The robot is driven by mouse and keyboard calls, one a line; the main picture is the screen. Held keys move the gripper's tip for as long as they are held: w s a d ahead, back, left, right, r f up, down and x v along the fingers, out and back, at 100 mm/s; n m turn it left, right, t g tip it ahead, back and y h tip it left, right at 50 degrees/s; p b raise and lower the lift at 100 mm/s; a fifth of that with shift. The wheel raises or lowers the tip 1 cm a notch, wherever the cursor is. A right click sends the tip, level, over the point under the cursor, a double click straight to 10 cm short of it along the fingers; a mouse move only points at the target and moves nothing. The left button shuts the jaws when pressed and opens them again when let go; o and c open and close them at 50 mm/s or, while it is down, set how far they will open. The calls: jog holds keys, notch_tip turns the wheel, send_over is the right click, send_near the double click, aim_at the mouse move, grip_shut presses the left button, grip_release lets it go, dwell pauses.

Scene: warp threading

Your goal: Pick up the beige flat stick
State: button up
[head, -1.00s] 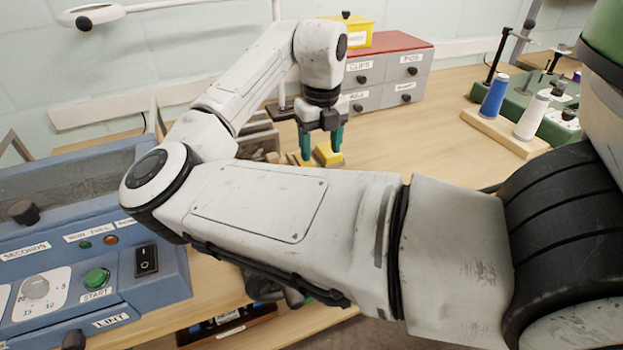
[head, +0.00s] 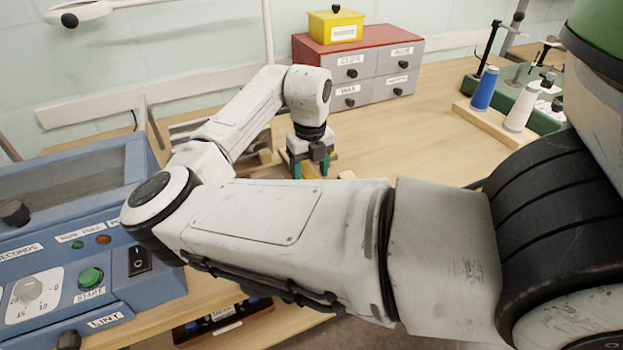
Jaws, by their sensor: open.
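My gripper (head: 311,172) is pointed down low over the wooden bench, behind my forearm. Its two teal fingers are apart, so it is open. A yellow piece (head: 311,168) shows between the fingers; I cannot tell whether they touch it. Beige wooden pieces (head: 266,158) lie just left of the gripper, and a small beige bit (head: 347,175) shows just right of it. I cannot tell which of these is the beige flat stick, as my arm hides much of this spot.
A grey drawer cabinet (head: 375,72) with a red top carries a yellow box (head: 335,26) behind the gripper. A blue control machine (head: 60,245) stands at left. Blue (head: 484,88) and white (head: 519,108) spools stand at right. The bench between cabinet and spools is clear.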

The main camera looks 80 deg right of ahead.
jog(key=shift+c, duration=0.4)
jog(key=c, duration=1)
jog(key=shift+c, duration=0.4)
jog(key=shift+r, duration=0.15)
